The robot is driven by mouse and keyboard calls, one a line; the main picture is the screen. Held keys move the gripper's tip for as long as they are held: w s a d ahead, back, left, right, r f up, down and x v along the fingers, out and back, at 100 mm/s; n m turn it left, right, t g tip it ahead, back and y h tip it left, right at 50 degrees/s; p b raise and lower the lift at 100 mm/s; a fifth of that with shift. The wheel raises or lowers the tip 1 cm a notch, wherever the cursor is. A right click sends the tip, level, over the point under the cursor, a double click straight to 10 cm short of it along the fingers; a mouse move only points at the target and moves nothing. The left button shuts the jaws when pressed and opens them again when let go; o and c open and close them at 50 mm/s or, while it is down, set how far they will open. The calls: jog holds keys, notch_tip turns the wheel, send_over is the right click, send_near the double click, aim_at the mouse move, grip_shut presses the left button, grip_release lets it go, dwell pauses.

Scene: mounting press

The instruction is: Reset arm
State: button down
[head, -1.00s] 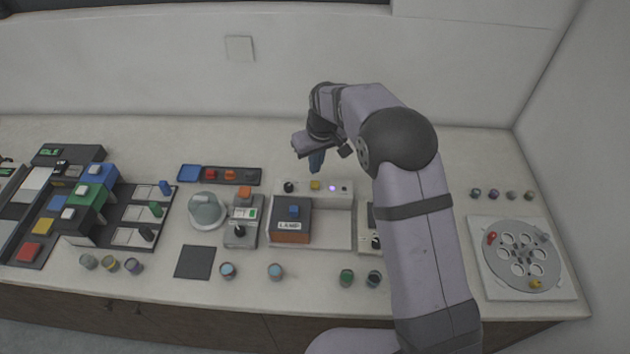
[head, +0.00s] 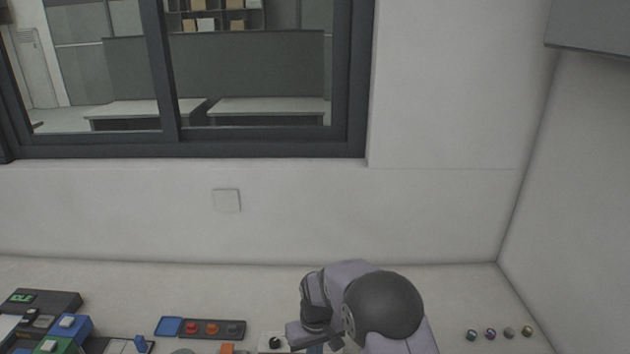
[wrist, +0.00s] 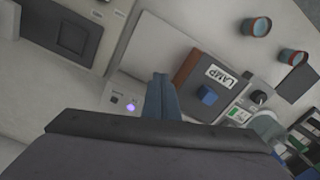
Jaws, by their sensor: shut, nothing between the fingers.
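My gripper (wrist: 160,98) is shut and empty. Its blue fingers point over the bench in the wrist view, beside a brown-sided block labelled LAMP (wrist: 205,80) with a blue button on top. In the head view my gripper (head: 315,349) shows only at the bottom edge, mostly cut off, with my arm bent above the bench. A pale panel with a glowing purple light (wrist: 131,107) lies left of the fingers in the wrist view.
Two small cups (wrist: 258,27) stand near a dark square pad (wrist: 299,80). Several small round pieces (head: 490,334) sit at the right. The wall and window (head: 180,140) are behind.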

jog(key=s+d+r+m+g, duration=0.1)
jog(key=s+d+r, duration=0.1)
jog(key=s+d, duration=0.65)
jog(key=s+d+r+m+g, duration=0.1)
jog(key=s+d+r+g, duration=0.15)
jog(key=s, duration=1.15)
jog(key=d+r+m+t, duration=0.2)
jog(key=d+r+t, duration=0.1)
jog(key=d+r, duration=0.1)
jog(key=shift+w+d+r+b, duration=0.15)
jog(key=shift+r+b, duration=0.25)
